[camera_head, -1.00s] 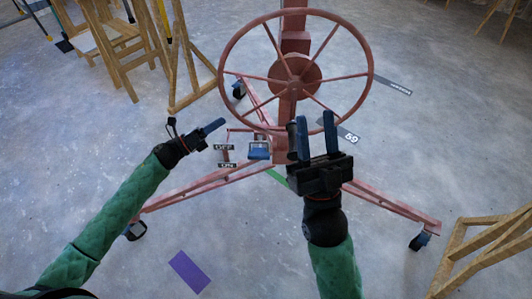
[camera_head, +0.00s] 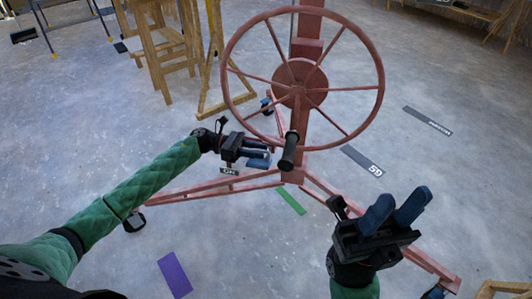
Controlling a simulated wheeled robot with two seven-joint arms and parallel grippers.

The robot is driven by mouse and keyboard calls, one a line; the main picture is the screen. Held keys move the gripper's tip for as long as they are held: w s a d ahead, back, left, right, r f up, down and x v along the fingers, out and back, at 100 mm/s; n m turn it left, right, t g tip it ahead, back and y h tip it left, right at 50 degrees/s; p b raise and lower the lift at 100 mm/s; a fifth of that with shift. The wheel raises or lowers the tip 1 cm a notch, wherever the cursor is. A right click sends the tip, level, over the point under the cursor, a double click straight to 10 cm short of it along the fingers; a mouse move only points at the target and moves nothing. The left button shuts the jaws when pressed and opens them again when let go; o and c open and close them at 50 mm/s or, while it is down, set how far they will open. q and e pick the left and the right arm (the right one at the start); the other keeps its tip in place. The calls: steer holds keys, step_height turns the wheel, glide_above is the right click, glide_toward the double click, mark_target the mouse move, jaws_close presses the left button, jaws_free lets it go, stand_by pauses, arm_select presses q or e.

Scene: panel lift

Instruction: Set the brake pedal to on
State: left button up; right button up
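The brake pedal is a small blue piece low on the left side of the red panel lift (camera_head: 312,45). My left gripper (camera_head: 262,152) is right at the pedal's place and largely covers it. Its blue fingers and the blue pedal blend together, so I cannot tell whether they touch, how far the fingers are apart, or how the pedal is set. The "ON" label (camera_head: 229,170) shows just below the gripper; the "OFF" label is hidden. My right gripper (camera_head: 404,198) is open and empty, apart from the lift, at the lower right.
The large red wheel (camera_head: 298,82) with its black handle (camera_head: 289,151) stands close to the right of my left gripper. The lift's red legs (camera_head: 215,188) spread over the floor. Wooden trestles (camera_head: 165,50) stand at the upper left. A purple strip (camera_head: 174,275) lies on open floor.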

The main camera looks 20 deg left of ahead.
arm_select(q)
steer(key=shift+d, duration=1.25)
steer(key=shift+c, duration=0.4)
jaws_close()
